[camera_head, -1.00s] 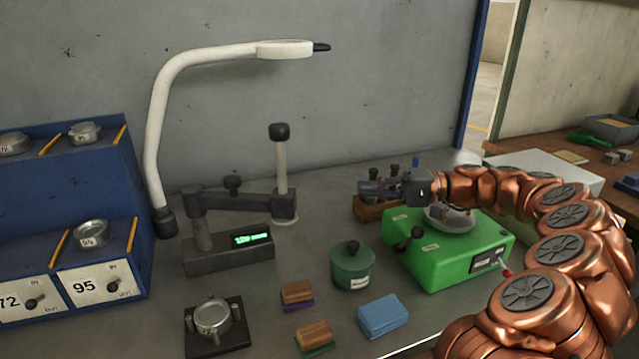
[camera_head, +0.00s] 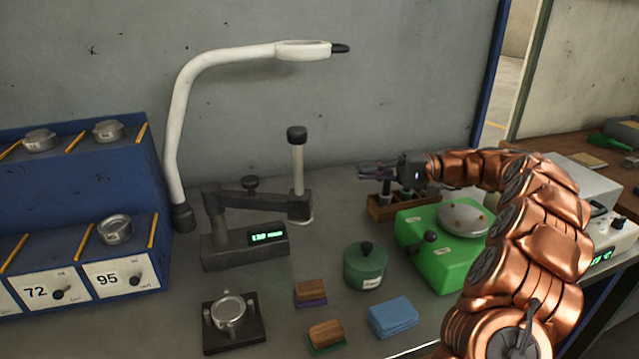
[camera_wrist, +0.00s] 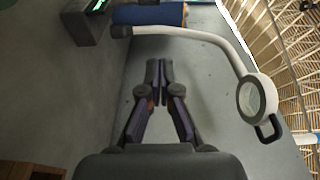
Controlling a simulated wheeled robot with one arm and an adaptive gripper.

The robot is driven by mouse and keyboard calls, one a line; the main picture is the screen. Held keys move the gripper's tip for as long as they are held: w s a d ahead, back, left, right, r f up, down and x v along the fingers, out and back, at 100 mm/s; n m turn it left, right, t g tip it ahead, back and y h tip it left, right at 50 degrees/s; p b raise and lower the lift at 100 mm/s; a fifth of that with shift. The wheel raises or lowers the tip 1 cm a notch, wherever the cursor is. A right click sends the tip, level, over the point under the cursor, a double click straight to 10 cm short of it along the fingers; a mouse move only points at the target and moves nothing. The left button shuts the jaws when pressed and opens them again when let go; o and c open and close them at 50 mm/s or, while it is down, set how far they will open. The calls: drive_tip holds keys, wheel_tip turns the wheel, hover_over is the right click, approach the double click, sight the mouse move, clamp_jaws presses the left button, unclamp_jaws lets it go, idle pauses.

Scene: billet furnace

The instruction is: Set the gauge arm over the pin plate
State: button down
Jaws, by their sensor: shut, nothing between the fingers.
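The gauge stands at the back left of the bench, a dark base with a lit green display (camera_head: 268,238). Its jointed grey gauge arm (camera_head: 255,203) reaches right and ends at an upright pale rod with a black cap (camera_head: 297,155). The pin plate (camera_head: 248,333) is a dark square plate at the front with pins around a metal ring (camera_head: 229,308). The arm's end is behind the plate and to its right, not above it. My gripper (camera_head: 368,173) is shut and empty, right of the gauge rod and apart from it. Its fingertips meet in the wrist view (camera_wrist: 158,66).
A white magnifier lamp (camera_head: 180,110) arches over the gauge. Near my gripper are a wooden rack (camera_head: 385,213) and a green machine (camera_head: 440,268). A green pot (camera_head: 365,268), wooden blocks (camera_head: 325,336) and blue pads (camera_head: 395,318) lie in front. A blue cabinet (camera_head: 80,195) stands left.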

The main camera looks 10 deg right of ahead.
drive_tip(key=shift+a, duration=0.1)
drive_tip(key=s+a+b, duration=0.2)
drive_tip(key=a, duration=0.9)
drive_tip(key=shift+s+b, duration=0.35)
idle(0.4)
drive_tip(key=shift+s+a, duration=0.1)
